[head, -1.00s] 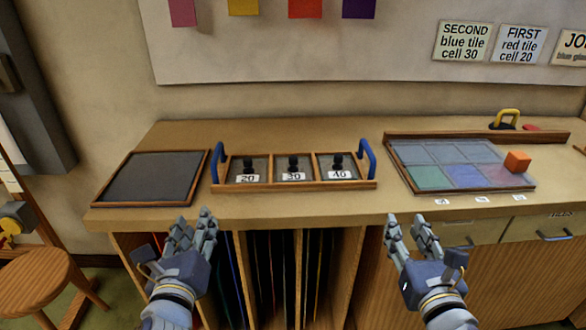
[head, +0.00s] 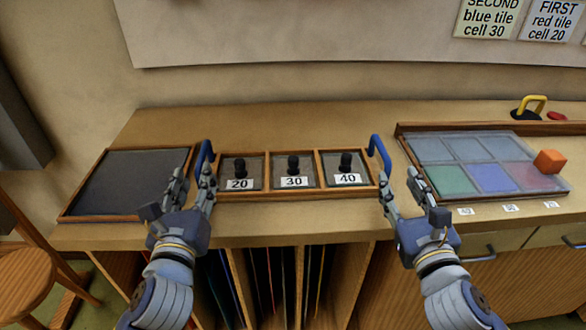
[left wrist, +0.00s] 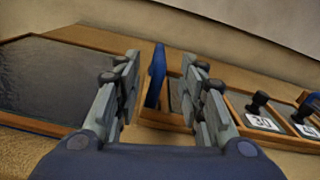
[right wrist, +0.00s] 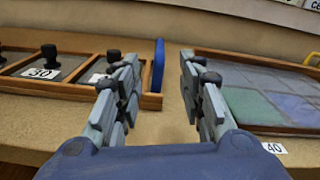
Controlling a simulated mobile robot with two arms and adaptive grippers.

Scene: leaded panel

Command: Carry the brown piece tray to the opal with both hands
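The brown piece tray (head: 290,194) stands on the bench, with three compartments labelled 20, 30 and 40, each holding a black-knobbed piece. It has a blue left handle (head: 205,160) and a blue right handle (head: 380,154). My left gripper (head: 193,172) is open at the left handle, which shows between its fingers in the left wrist view (left wrist: 155,76). I cannot tell which thing is the opal.
A dark framed board (head: 125,183) lies left of the tray. A glass panel (head: 480,165) with coloured cells and an orange block (head: 549,161) is at the right. A yellow-handled tool (head: 530,108) stands behind it. The bench behind the tray is clear.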

